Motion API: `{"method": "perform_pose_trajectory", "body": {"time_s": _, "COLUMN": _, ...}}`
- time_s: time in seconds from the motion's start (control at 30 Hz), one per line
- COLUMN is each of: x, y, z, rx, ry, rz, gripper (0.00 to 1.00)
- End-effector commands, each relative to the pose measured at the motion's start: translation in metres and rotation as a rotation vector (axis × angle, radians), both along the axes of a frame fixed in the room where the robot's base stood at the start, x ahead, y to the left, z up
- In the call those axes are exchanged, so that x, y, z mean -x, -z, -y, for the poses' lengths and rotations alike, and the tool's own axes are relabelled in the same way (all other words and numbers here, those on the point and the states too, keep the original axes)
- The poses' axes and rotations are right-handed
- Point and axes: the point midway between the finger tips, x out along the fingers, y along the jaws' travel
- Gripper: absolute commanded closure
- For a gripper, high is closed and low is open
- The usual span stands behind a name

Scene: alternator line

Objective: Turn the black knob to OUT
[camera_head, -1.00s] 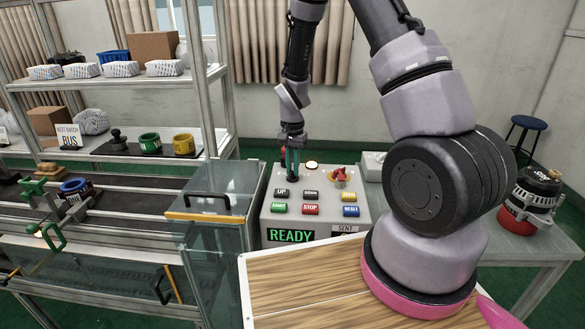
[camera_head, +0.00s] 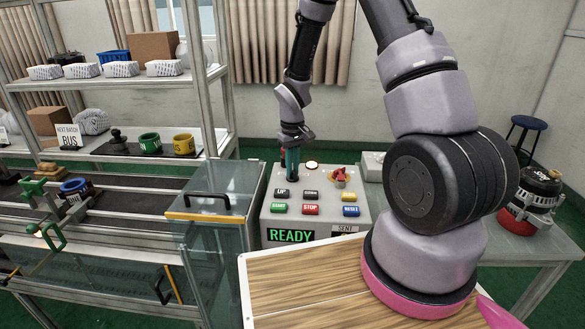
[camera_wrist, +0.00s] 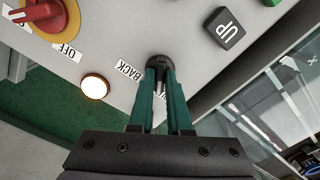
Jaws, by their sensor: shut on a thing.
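The black knob (camera_wrist: 160,63) is on the light grey control panel (camera_head: 336,192). In the wrist view my gripper (camera_wrist: 160,75) has its green fingers closed on the knob's sides. A BACK label (camera_wrist: 129,71) lies left of the knob. Another label beside it is mostly hidden by the fingers, so I cannot read which setting the knob points to. In the head view my gripper (camera_head: 290,164) reaches down to the back left of the panel, and the knob is hard to make out there. A green READY display (camera_head: 291,236) is on the panel's front.
The panel also carries an UP button (camera_wrist: 225,27), several coloured buttons, a lit round lamp (camera_wrist: 95,86) and a red switch on yellow (camera_wrist: 46,13) with an OFF label. A glass-sided box (camera_head: 215,190) stands close on the left. A shelf rack is farther left.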

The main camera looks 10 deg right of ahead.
Motion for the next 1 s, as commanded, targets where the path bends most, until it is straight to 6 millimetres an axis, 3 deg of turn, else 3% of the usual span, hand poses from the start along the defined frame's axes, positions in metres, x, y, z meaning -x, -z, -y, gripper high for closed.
{"method": "perform_pose_trajectory", "body": {"time_s": 0.4, "x": -0.0012, "y": -0.0006, "z": 0.0004, "rx": 0.0, "ry": -0.184, "rz": 0.002, "gripper": 1.0}}
{"method": "perform_pose_trajectory", "body": {"time_s": 0.97, "x": -0.0012, "y": -0.0007, "z": 0.0001, "rx": 0.0, "ry": -0.211, "rz": 0.003, "gripper": 1.0}}
{"method": "perform_pose_trajectory", "body": {"time_s": 1.0, "x": -0.0012, "y": -0.0007, "z": 0.0001, "rx": 0.0, "ry": -0.211, "rz": 0.003, "gripper": 0.69}}
